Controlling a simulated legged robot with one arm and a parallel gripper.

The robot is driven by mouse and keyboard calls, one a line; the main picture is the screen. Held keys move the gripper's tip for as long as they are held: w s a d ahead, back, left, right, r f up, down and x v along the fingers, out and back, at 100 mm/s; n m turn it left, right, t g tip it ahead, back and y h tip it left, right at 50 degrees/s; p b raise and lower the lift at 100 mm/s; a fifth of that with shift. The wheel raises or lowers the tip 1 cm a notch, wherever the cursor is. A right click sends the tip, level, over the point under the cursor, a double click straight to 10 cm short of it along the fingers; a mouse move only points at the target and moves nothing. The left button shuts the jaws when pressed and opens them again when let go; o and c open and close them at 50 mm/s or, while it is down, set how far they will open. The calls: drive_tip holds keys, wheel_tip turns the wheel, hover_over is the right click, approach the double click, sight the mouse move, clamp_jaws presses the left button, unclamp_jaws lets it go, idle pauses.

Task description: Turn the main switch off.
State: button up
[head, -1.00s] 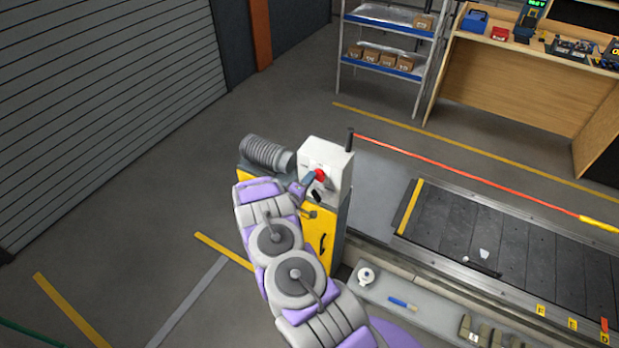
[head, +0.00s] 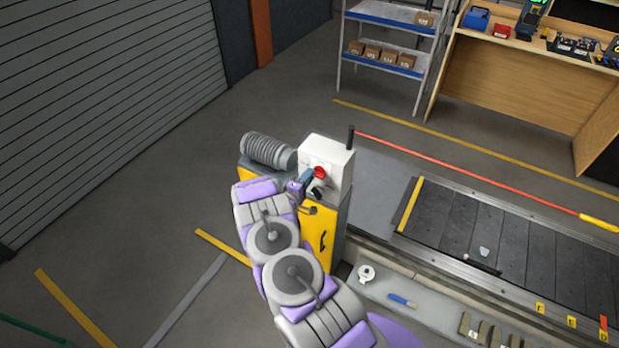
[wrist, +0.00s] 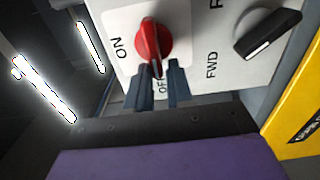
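The main switch is a red rotary knob (wrist: 151,42) on a white control box (head: 327,155); the red knob also shows in the head view (head: 320,173). In the wrist view, ON is printed to its left and a partly hidden OFF below it. The knob's grip bar runs nearly up and down, its lower end close to the OFF label. My gripper (wrist: 162,70) is at that lower end, with a dark finger on each side. A gap shows between the fingers, so they look open; contact with the knob is unclear.
A black selector knob (wrist: 268,34) marked FWD sits to the right of the red knob. A yellow cabinet (head: 319,232) stands below the box. The slat conveyor (head: 455,222) and a red cord (head: 460,180) run to the right. The floor at left is clear.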

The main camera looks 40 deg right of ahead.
drive_tip(key=o, duration=0.3)
drive_tip(key=b+v, duration=0.1)
drive_tip(key=v, duration=1.6)
drive_tip(key=shift+a, duration=0.2)
drive_tip(key=shift+s, duration=0.1)
